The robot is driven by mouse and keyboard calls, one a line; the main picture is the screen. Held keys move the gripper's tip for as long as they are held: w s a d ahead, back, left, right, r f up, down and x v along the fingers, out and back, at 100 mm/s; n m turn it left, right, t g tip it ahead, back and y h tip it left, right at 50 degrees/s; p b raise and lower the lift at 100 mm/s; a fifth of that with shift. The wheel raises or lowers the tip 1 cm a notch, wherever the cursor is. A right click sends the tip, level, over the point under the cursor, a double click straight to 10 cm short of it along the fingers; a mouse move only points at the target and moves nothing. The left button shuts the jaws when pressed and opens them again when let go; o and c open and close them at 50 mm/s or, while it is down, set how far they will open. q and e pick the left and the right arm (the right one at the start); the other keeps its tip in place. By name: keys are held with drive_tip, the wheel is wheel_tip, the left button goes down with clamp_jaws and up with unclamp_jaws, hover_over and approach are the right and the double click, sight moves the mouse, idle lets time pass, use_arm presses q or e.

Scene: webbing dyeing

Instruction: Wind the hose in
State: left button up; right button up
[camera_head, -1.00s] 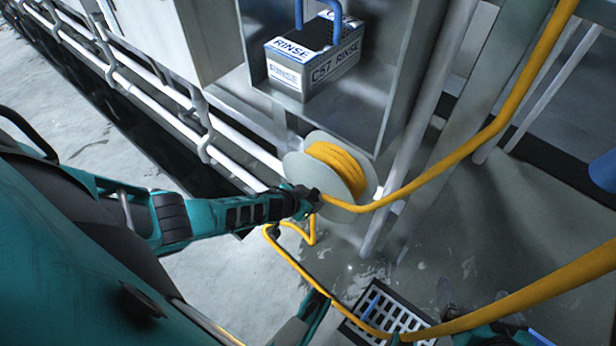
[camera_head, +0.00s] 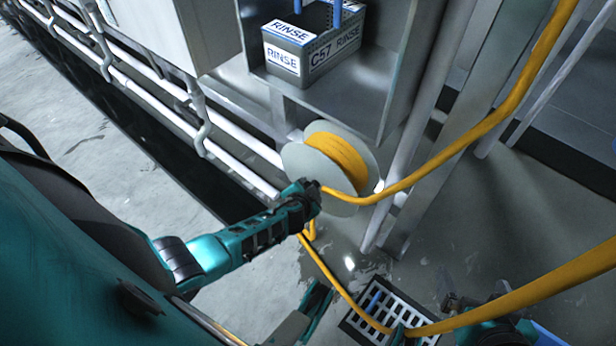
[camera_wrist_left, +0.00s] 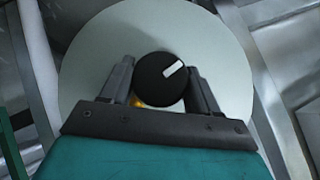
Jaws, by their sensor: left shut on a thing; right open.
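The hose reel is a pale disc drum (camera_head: 367,203) below the grey cabinet, with yellow hose (camera_head: 340,155) wound on its core. My left gripper (camera_head: 312,188) is at the reel's near face. In the left wrist view, its fingers are shut around a round black knob (camera_wrist_left: 165,78) with a white mark, in front of the pale disc (camera_wrist_left: 98,45). The yellow hose runs from the reel up to the upper right; another stretch crosses the floor below. My right gripper (camera_head: 430,318) is open at the lower right, by the hose and partly hidden by it.
A box marked RINSE (camera_head: 310,50) sits in the cabinet above the reel. A floor drain grate (camera_head: 365,328) lies at the bottom. White pipes (camera_head: 165,108) run along the left, and metal posts stand right of the reel.

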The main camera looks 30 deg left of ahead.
use_arm(q)
drive_tip(key=shift+a, duration=0.15)
use_arm(e)
drive_tip(key=shift+d, duration=0.1)
use_arm(q)
drive_tip(key=o, duration=1)
use_arm(e)
drive_tip(key=shift+s+f, duration=0.15)
use_arm(q)
drive_tip(key=p+v, duration=0.6)
drive_tip(key=v, duration=0.7)
use_arm(e)
drive_tip(key=shift+s+d+r+h, duration=0.2)
drive_tip(key=shift+d+r, duration=0.3)
drive_tip(key=shift+r, duration=0.25)
drive_tip(key=shift+s+d+r+h, duration=0.1)
drive_tip(key=shift+d+r+h, duration=0.1)
drive_tip(key=shift+d+r, duration=0.4)
use_arm(q)
drive_tip(key=shift+w, duration=0.1)
use_arm(e)
drive_tip(key=shift+a+r, duration=0.15)
